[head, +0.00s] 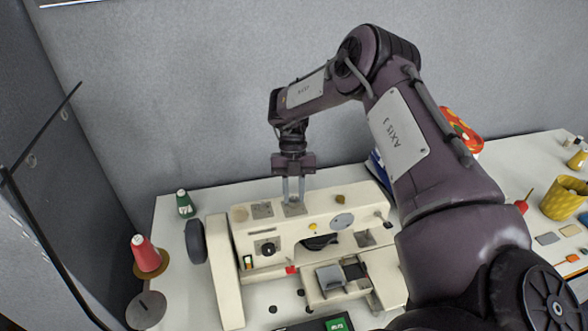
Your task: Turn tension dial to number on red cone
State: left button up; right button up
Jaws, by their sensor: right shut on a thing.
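A cream sewing machine (335,222) stands on the table. My right gripper (294,198) points straight down onto its top and is shut on a small part there. That part is mostly hidden between the fingertips; it sits at a grey square plate, and I cannot read its setting. Another grey plate (262,210) lies to the left on the machine's top. A black dial (267,248) is on the machine's front, apart from the gripper. The red cone (145,254) stands at the table's left on a brown disc; no number on it is legible. My left gripper is out of view.
A green cone (185,204) stands behind the red one, and a grey disc (147,309) lies in front. A yellow cup (563,200) and small flat pieces are at the right. A grey wall (200,90) rises behind the table.

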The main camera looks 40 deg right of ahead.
dwell(0.4)
jog(key=o, duration=1)
